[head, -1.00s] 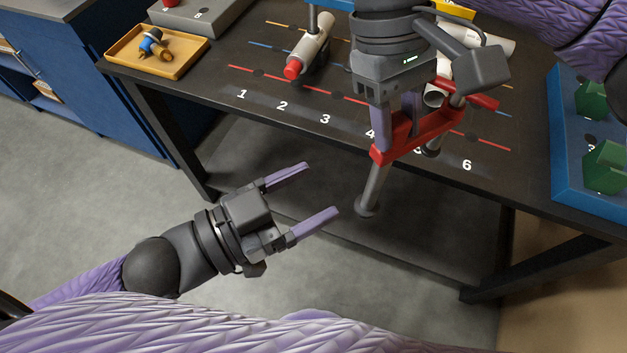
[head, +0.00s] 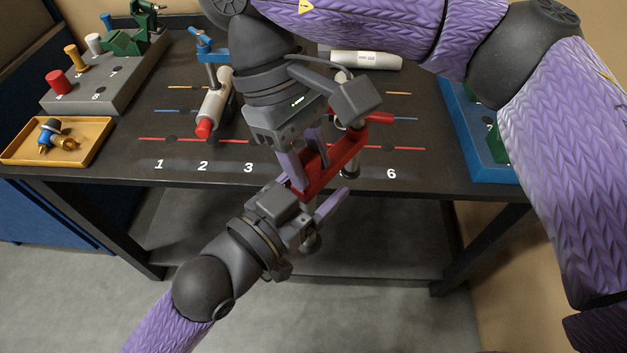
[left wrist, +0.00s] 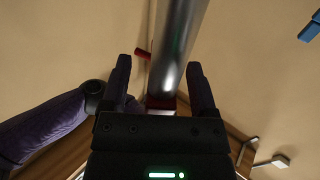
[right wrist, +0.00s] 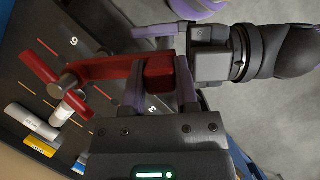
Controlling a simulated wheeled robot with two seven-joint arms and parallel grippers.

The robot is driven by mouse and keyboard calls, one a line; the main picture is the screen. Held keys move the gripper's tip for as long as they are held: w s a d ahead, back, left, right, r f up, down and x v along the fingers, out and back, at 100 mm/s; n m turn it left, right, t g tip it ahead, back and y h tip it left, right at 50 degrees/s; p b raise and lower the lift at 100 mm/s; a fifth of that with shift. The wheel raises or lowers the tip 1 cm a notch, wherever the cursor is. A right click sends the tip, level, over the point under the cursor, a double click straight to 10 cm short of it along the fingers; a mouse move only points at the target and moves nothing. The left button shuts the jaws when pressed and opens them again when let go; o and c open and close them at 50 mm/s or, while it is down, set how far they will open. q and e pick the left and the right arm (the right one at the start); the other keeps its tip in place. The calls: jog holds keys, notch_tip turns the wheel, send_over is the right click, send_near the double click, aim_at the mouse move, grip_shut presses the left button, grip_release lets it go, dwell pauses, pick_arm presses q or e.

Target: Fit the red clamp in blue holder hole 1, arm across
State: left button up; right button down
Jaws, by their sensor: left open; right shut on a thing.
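The red clamp (head: 345,158) hangs over the table's front edge in the head view, its red arm slanting. My right gripper (head: 308,165) is shut on its red body, which also shows between the fingers in the right wrist view (right wrist: 158,73). My left gripper (head: 312,198) is open just below it. In the left wrist view the clamp's metal post (left wrist: 177,45) passes between the open left fingers; I cannot tell if they touch it. The blue holder (head: 465,135) is at the table's right, holding green pieces. My right arm hides much of it, and hole 1 is not readable.
Another white tube (head: 366,60) lies behind. A grey holder (head: 105,92) and a yellow tray (head: 90,150) stand at the left.

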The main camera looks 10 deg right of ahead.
pick_arm(q)
grip_shut()
jog(key=shift+s, duration=0.1)
pick_arm(e)
jog(key=shift+w, duration=0.1)
dwell(1.0)
jog(key=shift+c, duration=1.6)
grip_release()
jog(key=shift+o, duration=0.2)
jog(key=shift+r, duration=0.15)
